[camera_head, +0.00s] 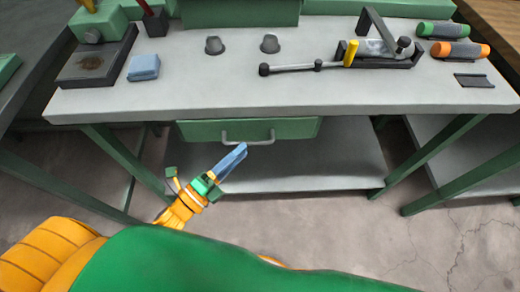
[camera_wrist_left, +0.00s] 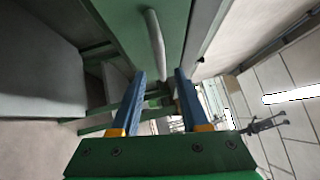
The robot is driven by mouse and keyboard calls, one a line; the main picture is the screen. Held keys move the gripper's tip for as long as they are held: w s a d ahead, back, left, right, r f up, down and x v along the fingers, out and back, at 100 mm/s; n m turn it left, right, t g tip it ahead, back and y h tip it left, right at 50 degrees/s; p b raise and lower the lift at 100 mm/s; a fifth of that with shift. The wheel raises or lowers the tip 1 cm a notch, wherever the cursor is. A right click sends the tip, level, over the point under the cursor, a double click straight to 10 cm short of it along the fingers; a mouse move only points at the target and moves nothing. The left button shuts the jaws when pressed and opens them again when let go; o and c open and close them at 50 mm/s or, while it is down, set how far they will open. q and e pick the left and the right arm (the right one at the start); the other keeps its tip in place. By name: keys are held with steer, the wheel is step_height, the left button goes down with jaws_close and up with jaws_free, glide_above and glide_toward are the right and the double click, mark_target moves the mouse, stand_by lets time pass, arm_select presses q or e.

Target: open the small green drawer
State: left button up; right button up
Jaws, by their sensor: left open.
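The small green drawer (camera_head: 295,128) hangs under the front edge of the workbench and appears shut. Its grey bar handle (camera_head: 248,142) runs across the middle of its front. My left gripper (camera_head: 241,150) is just below and in front of the handle in the head view. In the left wrist view the two blue fingers (camera_wrist_left: 160,85) are apart and empty. There the drawer front (camera_wrist_left: 118,22) fills the top, and the handle (camera_wrist_left: 156,42) lies ahead of the gap between the fingertips. I cannot tell whether a finger touches the handle. My right gripper is not in view.
The grey workbench top (camera_head: 200,90) holds a blue block (camera_head: 144,67), a dark tray (camera_head: 95,62), two grey knobs (camera_head: 270,43), a lever tool (camera_head: 375,50) and green and orange rolls (camera_head: 460,50). A lower shelf (camera_head: 300,170) and green legs stand below. Floor in front is clear.

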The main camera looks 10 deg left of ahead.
mark_target(250, 142)
arm_select(q)
steer(key=x, duration=0.4)
steer(key=shift+w+d+r, duration=0.15)
steer(key=shift+w, duration=0.1)
jaws_close()
stand_by(1.1)
